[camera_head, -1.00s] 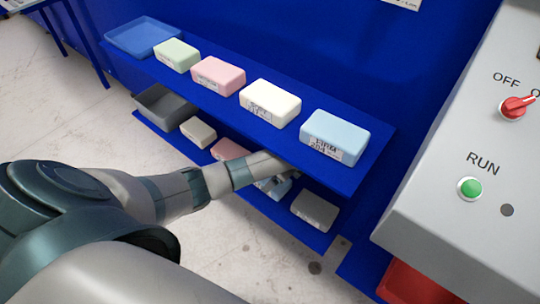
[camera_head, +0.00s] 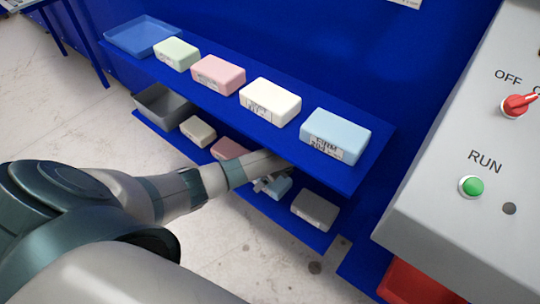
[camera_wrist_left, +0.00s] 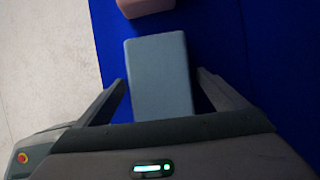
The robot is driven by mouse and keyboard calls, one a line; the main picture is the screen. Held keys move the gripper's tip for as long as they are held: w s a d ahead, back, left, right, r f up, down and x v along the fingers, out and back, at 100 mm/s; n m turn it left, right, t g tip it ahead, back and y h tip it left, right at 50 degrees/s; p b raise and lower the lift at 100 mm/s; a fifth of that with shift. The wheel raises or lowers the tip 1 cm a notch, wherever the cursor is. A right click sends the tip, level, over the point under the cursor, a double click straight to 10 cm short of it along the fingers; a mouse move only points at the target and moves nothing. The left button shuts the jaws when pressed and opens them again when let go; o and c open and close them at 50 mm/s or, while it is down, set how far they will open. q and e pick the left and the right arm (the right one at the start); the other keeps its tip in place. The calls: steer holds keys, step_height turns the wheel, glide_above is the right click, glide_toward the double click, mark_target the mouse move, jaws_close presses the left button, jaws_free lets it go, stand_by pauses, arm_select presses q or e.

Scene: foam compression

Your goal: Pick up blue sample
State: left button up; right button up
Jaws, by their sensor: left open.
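A light blue block (camera_head: 281,187) lies on the lower shelf, partly hidden by my left gripper and the upper shelf. In the left wrist view a blue-grey block (camera_wrist_left: 160,78) lies between the two fingers. My left gripper (camera_head: 268,183) reaches under the upper shelf at this block. It is open, with one finger on each side of the block and a narrow gap showing at both sides. Another light blue block (camera_head: 336,133), with a printed label, sits at the right end of the upper shelf. My right gripper is not in view.
The upper shelf (camera_head: 300,155) overhangs the lower one and also holds white (camera_head: 270,100), pink (camera_head: 218,74) and green (camera_head: 177,53) blocks and a blue tray (camera_head: 143,35). A pink block (camera_head: 229,148) and a grey block (camera_head: 315,209) flank the lower blue one. A control panel (camera_head: 450,140) stands right.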

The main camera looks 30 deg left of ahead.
arm_select(q)
steer(key=c, duration=1.1)
steer(key=shift+r, duration=0.15)
steer(key=shift+r, duration=0.25)
step_height(320, 180, up, 3)
steer(key=shift+r, duration=0.1)
steer(key=s+a, duration=0.1)
steer(key=s, duration=1.7)
steer(key=shift+a+f+p, duration=0.15)
steer(key=shift+f+p, duration=0.1)
steer(key=shift+p, duration=0.2)
